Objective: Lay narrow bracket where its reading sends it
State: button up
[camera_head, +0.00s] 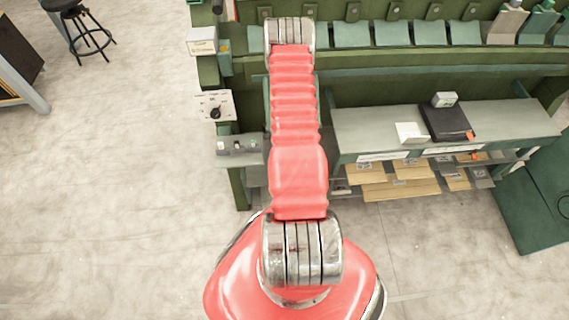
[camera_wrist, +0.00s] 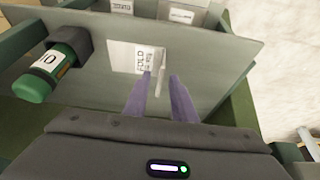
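In the wrist view, my gripper (camera_wrist: 162,76) points at a flat grey-green surface, its two purple fingers apart. A thin, pale upright piece (camera_wrist: 159,72), which may be the narrow bracket, stands between the fingertips, close to the left one. A clear gap shows between it and the right finger. Behind it is a white label (camera_wrist: 124,56) with black print, partly covered by the pale piece. A green cylinder (camera_wrist: 48,74) with a white band marked 10 lies to the left. In the head view my own arm hides the gripper and the piece.
Cardboard-coloured trays (camera_head: 402,189) lie on the shelf below. A dial panel (camera_head: 215,106) stands left. Open floor lies in front.

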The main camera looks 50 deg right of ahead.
jog(key=v, duration=0.9)
jog(key=shift+s, duration=0.1)
dwell(0.8)
jog(key=s+a+r+g+y, duration=0.1)
jog(key=s+a+g+y, duration=0.2)
jog(key=s+a, duration=0.3)
jog(key=w+a+r+n, duration=0.15)
jog(key=a+r, duration=0.25)
jog(key=r, duration=0.5)
jog(key=w+a+r+n, duration=0.1)
jog(key=w+a+r, duration=0.2)
jog(key=r, duration=0.5)
jog(key=w+a+r+n, duration=0.1)
jog(key=w+a+r, duration=0.25)
jog(key=r, duration=0.55)
jog(key=a+r+n+t, duration=0.3)
jog(key=a+r, duration=0.5)
jog(key=r, duration=0.4)
jog(key=s+a+r+n+t, duration=0.1)
jog(key=a+r+n+t, duration=0.1)
jog(key=a+r, duration=0.7)
notch_tip(320, 180, up, 4)
jog(key=shift+s+a+f+n+t, duration=0.2)
jog(key=shift+a+n+t, duration=0.2)
jog(key=shift+n, duration=0.25)
